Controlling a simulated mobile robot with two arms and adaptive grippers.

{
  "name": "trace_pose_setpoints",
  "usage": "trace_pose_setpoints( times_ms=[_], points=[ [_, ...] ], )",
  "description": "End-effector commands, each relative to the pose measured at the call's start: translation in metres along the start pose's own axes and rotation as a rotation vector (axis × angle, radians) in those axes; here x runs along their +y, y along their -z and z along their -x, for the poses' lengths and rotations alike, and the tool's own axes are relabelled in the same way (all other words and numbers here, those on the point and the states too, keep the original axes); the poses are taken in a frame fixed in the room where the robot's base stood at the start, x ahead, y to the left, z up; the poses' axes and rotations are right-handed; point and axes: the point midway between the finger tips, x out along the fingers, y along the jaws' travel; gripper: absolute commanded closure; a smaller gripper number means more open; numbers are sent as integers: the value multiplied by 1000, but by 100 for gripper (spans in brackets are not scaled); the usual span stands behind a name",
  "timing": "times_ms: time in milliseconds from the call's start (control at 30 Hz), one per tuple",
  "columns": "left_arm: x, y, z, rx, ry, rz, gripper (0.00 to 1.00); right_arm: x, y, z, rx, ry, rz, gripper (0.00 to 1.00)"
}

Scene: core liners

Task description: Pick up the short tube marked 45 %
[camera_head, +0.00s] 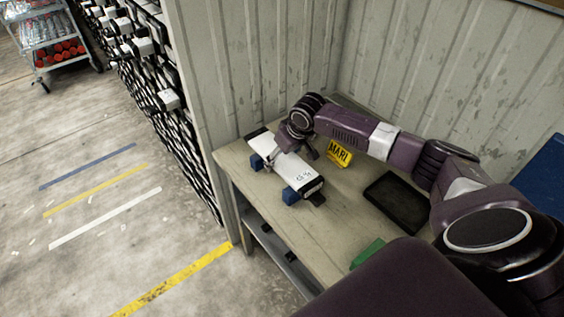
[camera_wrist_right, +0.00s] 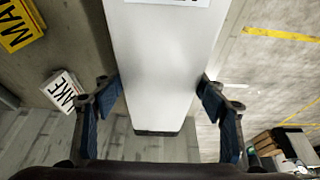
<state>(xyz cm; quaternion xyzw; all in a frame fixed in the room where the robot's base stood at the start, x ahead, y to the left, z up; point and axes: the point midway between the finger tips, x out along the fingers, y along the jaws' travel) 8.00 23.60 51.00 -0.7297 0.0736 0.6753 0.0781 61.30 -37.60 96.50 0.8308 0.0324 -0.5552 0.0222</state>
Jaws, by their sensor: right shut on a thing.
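A short white tube with a black end (camera_head: 300,172) lies on the worktable, with small dark writing near its front end that is too small to read surely. It appears to rest across blue supports (camera_head: 291,195). My right gripper (camera_head: 290,150) is over the tube's middle, shut on it with a finger on either side. In the right wrist view the white tube (camera_wrist_right: 165,60) runs between the two blue-padded fingers (camera_wrist_right: 162,95), with a dark end at the bottom. My left gripper is not in view.
The worktable (camera_head: 325,235) stands in a panelled corner. A yellow sign (camera_head: 340,153), a dark tray (camera_head: 397,200) and a green object (camera_head: 367,252) are on it. A rack of white-ended tubes (camera_head: 150,75) is at left.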

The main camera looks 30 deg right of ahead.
Motion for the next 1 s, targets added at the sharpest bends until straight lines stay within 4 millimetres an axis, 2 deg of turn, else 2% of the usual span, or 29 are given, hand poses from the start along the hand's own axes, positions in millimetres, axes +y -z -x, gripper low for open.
trace_pose_setpoints(
  times_ms=[33, 200, 467, 633, 867, 1000],
  points=[
    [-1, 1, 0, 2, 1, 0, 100, 0, 0, 0, 0, 0, 0, 77],
    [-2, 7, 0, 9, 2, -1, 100, 0, 4, 3, 8, 0, -1, 92],
    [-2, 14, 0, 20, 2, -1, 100, 0, 4, 4, 8, 0, -1, 93],
    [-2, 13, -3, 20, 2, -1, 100, 0, 8, 11, 10, 1, -1, 93],
    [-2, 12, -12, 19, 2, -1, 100, 1, 22, 41, 14, 0, 0, 93],
    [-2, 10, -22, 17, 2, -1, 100, 1, 35, 73, 16, 0, 0, 93]
  ],
)
